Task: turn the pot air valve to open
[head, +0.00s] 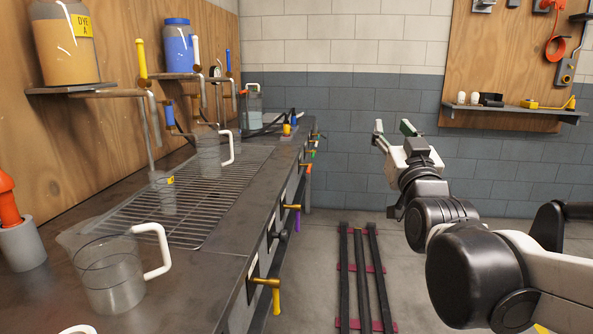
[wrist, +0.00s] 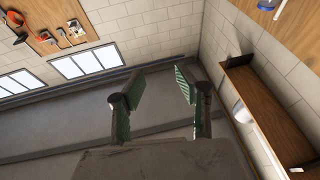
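Several valves with coloured handles line the front face of the bench. A brass valve with a yellow handle (head: 276,299) is nearest, and a purple-handled valve (head: 297,217) is further along. Orange and green handles (head: 310,151) sit near the far end. I cannot tell which is the pot air valve. My gripper (head: 393,127) is raised to the right of the bench, well apart from all the valves. Its green-padded fingers are spread and empty, as the wrist view (wrist: 159,76) also shows. No valve shows clearly in the wrist view.
Clear jugs (head: 112,280) and a wire rack (head: 190,212) are on the bench. Dye containers (head: 66,45) stand on shelves above. Dark rails (head: 360,270) lie on the floor right of the bench. A tool board (head: 500,60) hangs on the back wall.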

